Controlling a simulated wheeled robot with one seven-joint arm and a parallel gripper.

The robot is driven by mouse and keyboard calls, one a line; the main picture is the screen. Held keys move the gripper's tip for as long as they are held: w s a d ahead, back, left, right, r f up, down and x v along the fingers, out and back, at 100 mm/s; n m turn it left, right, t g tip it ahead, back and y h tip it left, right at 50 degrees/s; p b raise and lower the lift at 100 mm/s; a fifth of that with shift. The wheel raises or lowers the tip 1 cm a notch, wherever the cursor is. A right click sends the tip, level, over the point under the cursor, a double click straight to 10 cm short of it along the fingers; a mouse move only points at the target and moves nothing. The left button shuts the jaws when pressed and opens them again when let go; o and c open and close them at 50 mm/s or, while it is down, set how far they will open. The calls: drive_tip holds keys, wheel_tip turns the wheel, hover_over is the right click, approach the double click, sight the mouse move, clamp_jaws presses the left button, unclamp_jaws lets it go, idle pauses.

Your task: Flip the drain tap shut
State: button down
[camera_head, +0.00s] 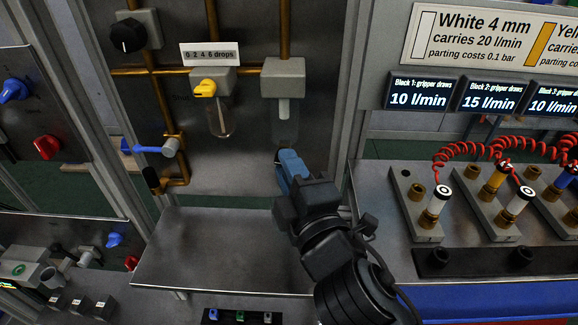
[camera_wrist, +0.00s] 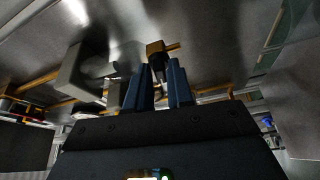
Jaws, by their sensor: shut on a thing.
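My gripper (camera_head: 290,165) has blue fingers and reaches up to the panel, just below the right-hand clear bowl (camera_head: 285,125). In the wrist view the two blue fingers stand on either side of a small black lever under a brass fitting, which looks like the drain tap (camera_wrist: 155,47). The gripper is shut on this lever between its fingertips. In the head view the tap is mostly hidden behind the fingers, so I cannot tell its exact angle there.
A left bowl with a yellow knob (camera_head: 205,88) hangs beside it. A blue lever (camera_head: 148,149) and a black-handled brass pipe (camera_head: 152,180) are to the left. A bare metal shelf (camera_head: 210,250) lies below. Blocks with red coiled hoses (camera_head: 470,150) stand right.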

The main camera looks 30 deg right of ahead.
drive_tip(key=shift+n, duration=0.4)
drive_tip(key=c, duration=1.2)
unclamp_jaws()
drive_tip(key=shift+o, duration=0.2)
drive_tip(key=shift+r, duration=0.1)
